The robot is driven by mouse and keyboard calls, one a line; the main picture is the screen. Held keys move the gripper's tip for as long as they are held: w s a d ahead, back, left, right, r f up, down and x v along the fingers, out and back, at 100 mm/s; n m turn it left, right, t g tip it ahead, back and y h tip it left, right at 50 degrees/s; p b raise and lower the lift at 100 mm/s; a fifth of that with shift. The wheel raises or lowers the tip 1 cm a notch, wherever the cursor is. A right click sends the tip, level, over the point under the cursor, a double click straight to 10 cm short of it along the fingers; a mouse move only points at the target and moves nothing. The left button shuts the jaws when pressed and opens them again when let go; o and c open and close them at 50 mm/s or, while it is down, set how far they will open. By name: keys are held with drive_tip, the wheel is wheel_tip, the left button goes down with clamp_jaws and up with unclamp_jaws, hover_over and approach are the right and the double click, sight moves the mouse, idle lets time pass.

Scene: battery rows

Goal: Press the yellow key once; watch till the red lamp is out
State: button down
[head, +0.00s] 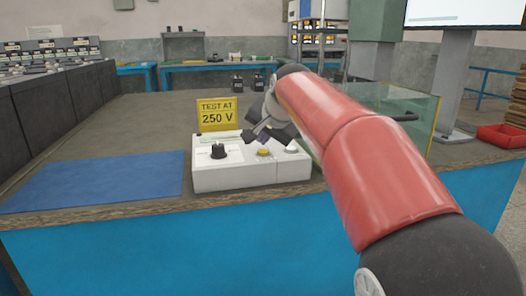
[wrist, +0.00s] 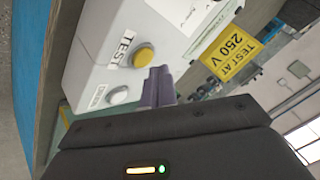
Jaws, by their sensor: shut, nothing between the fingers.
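The yellow key (head: 264,152) sits on the sloped top of a white box (head: 250,178), beside a white key (head: 292,147). In the wrist view the yellow key (wrist: 143,56) is round, in a dark ring, next to a "TEST" label; the white key (wrist: 118,95) is below it. My gripper (head: 250,136) is over the back of the box, its fingers shut and empty. In the wrist view its fingertips (wrist: 158,72) show just beside the yellow key, seemingly apart from it; the exact gap is unclear. I see no lit red lamp; my gripper and arm cover part of the box.
A black knob (head: 218,151) stands on the box's left part. A yellow "TEST AT 250 V" sign (head: 217,112) stands behind it. A blue mat (head: 95,182) lies left on the bench. A clear glass screen (head: 420,115) stands right, behind my arm.

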sight(264, 152)
drive_tip(key=shift+f, duration=0.1)
idle(0.3)
drive_tip(key=shift+f, duration=0.3)
drive_tip(key=shift+f+b, duration=0.45)
drive_tip(key=shift+b, duration=0.05)
idle(0.7)
drive_tip(key=shift+r, duration=0.15)
drive_tip(key=shift+r+p, duration=0.7)
drive_tip(key=shift+p, duration=0.1)
drive_tip(key=shift+r, duration=0.1)
wheel_tip(264, 152, up, 5)
drive_tip(key=p, duration=0.5)
